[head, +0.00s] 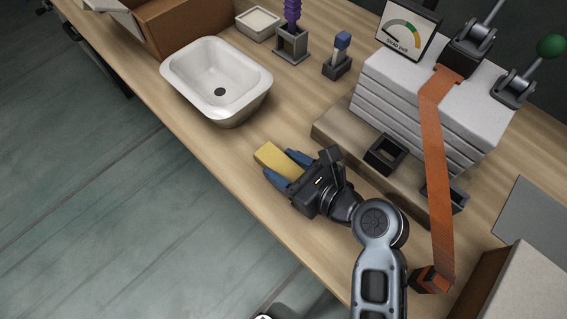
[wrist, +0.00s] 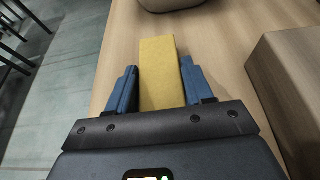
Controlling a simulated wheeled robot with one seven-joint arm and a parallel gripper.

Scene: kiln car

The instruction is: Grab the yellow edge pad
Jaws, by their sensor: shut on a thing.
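The yellow edge pad (head: 271,157) is a small yellow block near the front edge of the bench. My gripper (head: 284,166) is around it, with a blue finger on each side. In the wrist view, the pad (wrist: 161,68) lies lengthwise between the two fingers of my gripper (wrist: 160,88) and sticks out past their tips. My gripper is shut on it. The pad's near end is hidden by the gripper body. I cannot tell whether the pad touches the bench.
A white basin (head: 217,80) stands beyond the pad. A stack of white slabs (head: 435,98) on a wooden base (head: 335,130) is to the right, with an orange strap (head: 436,170) over it. A cardboard box (head: 185,25) is at the back left. Bare bench lies between basin and base.

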